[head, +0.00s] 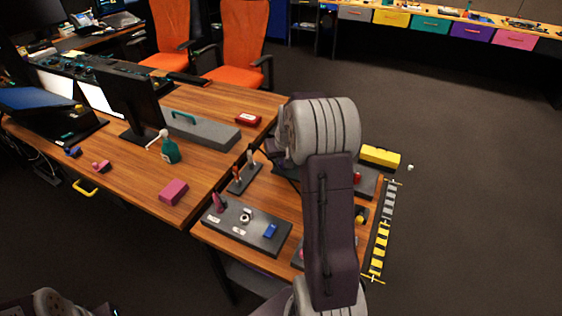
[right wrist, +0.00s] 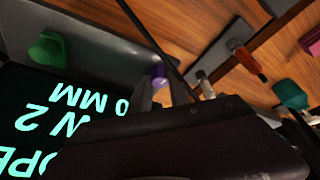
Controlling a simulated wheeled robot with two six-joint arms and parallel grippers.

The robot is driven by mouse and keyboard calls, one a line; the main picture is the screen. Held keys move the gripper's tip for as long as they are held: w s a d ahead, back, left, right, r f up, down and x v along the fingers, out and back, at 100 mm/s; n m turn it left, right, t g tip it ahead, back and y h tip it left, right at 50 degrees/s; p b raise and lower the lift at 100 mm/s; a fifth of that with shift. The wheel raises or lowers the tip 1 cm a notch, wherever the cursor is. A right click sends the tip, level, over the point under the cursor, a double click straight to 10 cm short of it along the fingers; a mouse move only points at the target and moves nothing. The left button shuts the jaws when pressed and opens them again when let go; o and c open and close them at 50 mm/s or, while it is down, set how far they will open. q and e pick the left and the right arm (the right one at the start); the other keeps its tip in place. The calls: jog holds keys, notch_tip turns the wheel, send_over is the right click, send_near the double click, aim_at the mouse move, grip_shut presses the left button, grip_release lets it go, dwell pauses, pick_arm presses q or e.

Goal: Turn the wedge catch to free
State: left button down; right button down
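A green knob (right wrist: 47,48), roughly wedge-shaped, stands on a grey panel (right wrist: 100,42) at the upper left of the right wrist view. I take it for the wedge catch, but no label confirms this. A purple ball (right wrist: 158,75) sits at the panel's lower right edge. My right gripper (right wrist: 162,94) has its two grey fingers apart beside the ball, with the ball seen past the gap. The green knob is off to the left of the fingers, not held. In the head view my right arm covers most of this panel. My left gripper is not in view.
A dark screen (right wrist: 50,125) with green text fills the lower left of the wrist view. Red (head: 237,174) and white (head: 252,158) levers stand left of my right arm. Another grey panel (head: 248,228) holds a pink part (head: 219,203) and blue switch (head: 270,231).

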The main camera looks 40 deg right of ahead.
jog(key=shift+d+f+n+y, duration=0.15)
jog(key=shift+n+y, duration=0.25)
jog(key=shift+n, duration=0.7)
jog(key=shift+n+b, duration=0.35)
jog(key=shift+n, duration=0.15)
jog(key=c, duration=1.2)
grip_release()
jog(key=shift+r, duration=0.25)
jog(key=p+v, duration=0.1)
jog(key=v, duration=0.8)
jog(key=shift+p, duration=0.35)
jog(key=shift+s+f, duration=0.15)
